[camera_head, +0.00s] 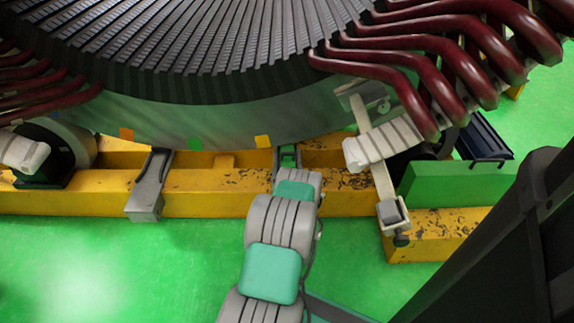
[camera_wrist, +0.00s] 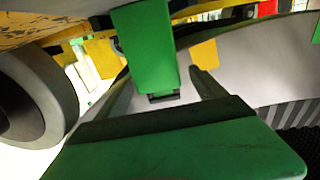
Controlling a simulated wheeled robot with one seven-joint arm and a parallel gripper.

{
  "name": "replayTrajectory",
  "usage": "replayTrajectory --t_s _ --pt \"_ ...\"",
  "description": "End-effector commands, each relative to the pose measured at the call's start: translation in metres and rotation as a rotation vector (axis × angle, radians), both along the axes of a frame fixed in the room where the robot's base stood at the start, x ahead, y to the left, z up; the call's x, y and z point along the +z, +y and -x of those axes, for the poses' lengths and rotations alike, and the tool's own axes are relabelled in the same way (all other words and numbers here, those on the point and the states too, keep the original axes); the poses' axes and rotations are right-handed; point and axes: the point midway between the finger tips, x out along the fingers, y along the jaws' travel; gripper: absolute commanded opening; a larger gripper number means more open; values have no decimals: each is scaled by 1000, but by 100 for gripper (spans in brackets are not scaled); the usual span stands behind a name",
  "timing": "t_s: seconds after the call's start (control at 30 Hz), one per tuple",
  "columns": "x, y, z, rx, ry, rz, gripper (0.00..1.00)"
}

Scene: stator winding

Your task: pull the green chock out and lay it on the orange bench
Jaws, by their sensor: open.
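In the wrist view a green block (camera_wrist: 147,45), which I take for the chock, hangs from the top edge, with a dark slot near its lower end. My gripper (camera_wrist: 162,72) is open, its two grey fingers reaching up on either side of the block's lower end. I cannot tell whether they touch it. In the head view my gripper (camera_head: 288,158) is small and largely hidden by my arm, at the yellow beam below the stator. The chock is not clear there. I cannot make out an orange bench in either view.
The large stator (camera_head: 200,120) stands over scuffed yellow beams (camera_head: 215,190). Dark red winding bars (camera_head: 480,40) jut out at the right. A clamp (camera_head: 380,150) and a green panel (camera_head: 450,185) stand right of my arm. Green floor (camera_head: 130,260) is clear at front left.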

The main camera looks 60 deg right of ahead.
Motion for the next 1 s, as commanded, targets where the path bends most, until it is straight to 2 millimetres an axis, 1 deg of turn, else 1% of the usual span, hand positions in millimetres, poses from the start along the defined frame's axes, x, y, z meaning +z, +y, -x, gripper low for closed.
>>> replayTrajectory --t_s 0.3,0.43,0.57,0.77,0.87,1.0 --pt "-3 -45 -25 2 0 3 80" --pt "-2 -59 -31 2 0 2 80" --pt "0 -64 -33 1 0 1 80" --pt "1 -64 -33 0 0 0 80" --pt "1 -64 -33 0 0 0 73" --pt "1 -64 -33 0 0 1 62"
